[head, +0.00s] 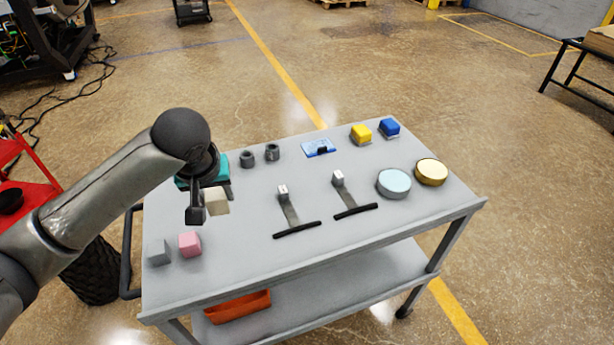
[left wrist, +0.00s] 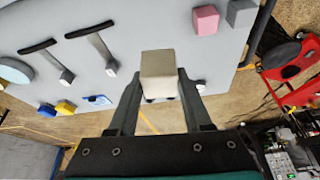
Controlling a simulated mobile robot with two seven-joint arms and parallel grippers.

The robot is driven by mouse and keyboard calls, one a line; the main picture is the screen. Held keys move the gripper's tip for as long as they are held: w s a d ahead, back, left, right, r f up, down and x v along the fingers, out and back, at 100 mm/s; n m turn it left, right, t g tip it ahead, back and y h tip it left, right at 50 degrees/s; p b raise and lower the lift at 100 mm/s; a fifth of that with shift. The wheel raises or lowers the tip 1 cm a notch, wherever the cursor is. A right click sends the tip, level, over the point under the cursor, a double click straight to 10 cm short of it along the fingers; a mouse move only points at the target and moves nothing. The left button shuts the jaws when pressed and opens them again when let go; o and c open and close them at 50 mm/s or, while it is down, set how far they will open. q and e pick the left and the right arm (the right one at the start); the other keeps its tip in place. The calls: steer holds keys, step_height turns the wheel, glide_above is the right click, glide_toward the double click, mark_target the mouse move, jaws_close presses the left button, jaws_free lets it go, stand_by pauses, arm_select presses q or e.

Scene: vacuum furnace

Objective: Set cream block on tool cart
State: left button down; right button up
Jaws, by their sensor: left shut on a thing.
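The cream block (head: 217,203) is at the left part of the grey tool cart (head: 300,246) in the head view. My left gripper (head: 208,206) is shut on it. In the left wrist view the cream block (left wrist: 159,68) sits between the two dark fingers of the left gripper (left wrist: 158,92), with the cart top (left wrist: 130,25) behind it. I cannot tell whether its underside touches the cart top. My right gripper is in neither view.
A pink block (head: 190,244) and a grey block (head: 158,252) stand at the cart's front left. The front middle is clear.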

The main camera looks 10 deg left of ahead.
mark_target(213, 210)
arm_select(q)
steer(key=w+a+r+n+p, duration=0.1)
steer(key=w+a+r, duration=0.15)
steer(key=r, duration=0.25)
steer(key=shift+y, duration=0.3)
steer(key=f+b, duration=0.2)
steer(key=f, duration=0.8)
steer(key=f+b, duration=0.2)
steer(key=f, duration=0.7)
steer(key=shift+a+f, duration=0.2)
steer(key=shift+f, duration=0.2)
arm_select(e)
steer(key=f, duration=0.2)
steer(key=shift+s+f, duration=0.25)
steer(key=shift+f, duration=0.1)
arm_select(q)
steer(key=shift+c, duration=1.6)
jaws_free()
steer(key=p+v, duration=0.3)
steer(key=v, duration=0.9)
steer(key=shift+w+r, duration=0.1)
steer(key=shift+r, duration=0.05)
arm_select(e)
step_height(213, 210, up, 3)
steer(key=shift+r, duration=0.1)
